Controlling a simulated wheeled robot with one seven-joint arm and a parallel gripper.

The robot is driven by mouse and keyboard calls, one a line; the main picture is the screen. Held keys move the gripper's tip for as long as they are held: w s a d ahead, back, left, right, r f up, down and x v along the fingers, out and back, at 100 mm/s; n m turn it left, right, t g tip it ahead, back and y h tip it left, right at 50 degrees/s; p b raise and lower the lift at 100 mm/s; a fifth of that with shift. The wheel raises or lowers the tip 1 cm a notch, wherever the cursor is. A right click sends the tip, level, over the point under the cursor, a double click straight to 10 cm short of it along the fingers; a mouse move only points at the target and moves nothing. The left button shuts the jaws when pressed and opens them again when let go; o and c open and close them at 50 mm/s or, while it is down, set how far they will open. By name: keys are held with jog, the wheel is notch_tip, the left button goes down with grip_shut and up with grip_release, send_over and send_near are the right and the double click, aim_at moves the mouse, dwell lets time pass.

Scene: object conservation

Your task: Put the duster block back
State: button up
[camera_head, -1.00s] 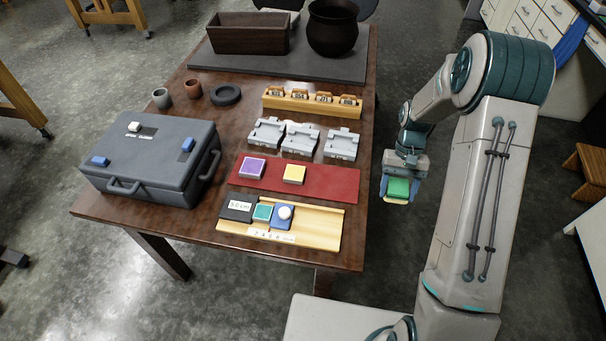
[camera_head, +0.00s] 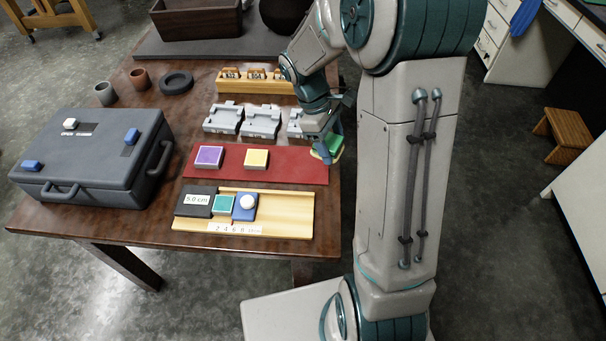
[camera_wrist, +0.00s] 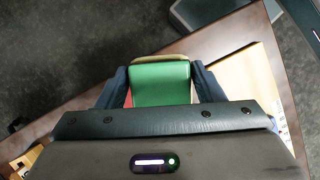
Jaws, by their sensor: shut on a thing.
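My gripper (camera_head: 326,150) is shut on the duster block (camera_wrist: 160,82), a green block with a pale tan edge. The block also shows in the head view (camera_head: 332,144). My gripper holds it over the right end of the red mat (camera_head: 290,168), near the table's right edge. A purple block (camera_head: 209,156) and a yellow block (camera_head: 257,159) sit on the left and middle of the mat. The mat's right part is bare apart from the held block above it. I cannot tell the height between block and mat.
A wooden gauge board (camera_head: 285,213) with a teal block (camera_head: 223,204) and a blue slider (camera_head: 244,207) lies in front. Grey cradles (camera_head: 261,121) stand behind the mat, partly hidden by my arm. A grey case (camera_head: 95,150) is at the left.

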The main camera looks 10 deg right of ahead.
jog(key=s+d+n+t+h+b, duration=0.1)
jog(key=s+d+n+t+b, duration=0.15)
jog(key=s+n, duration=0.2)
jog(key=b, duration=0.1)
send_over(312, 164)
jog(key=a, duration=0.2)
jog(key=shift+g, duration=0.45)
jog(key=f, duration=0.6)
jog(key=shift+w+d, duration=0.15)
jog(key=shift+d, duration=0.1)
jog(key=shift+f+b, duration=0.35)
jog(key=shift+f, duration=1.6)
jog(key=shift+f, duration=0.1)
jog(key=shift+f, duration=0.15)
jog(key=o, duration=0.9)
jog(key=shift+o, duration=0.2)
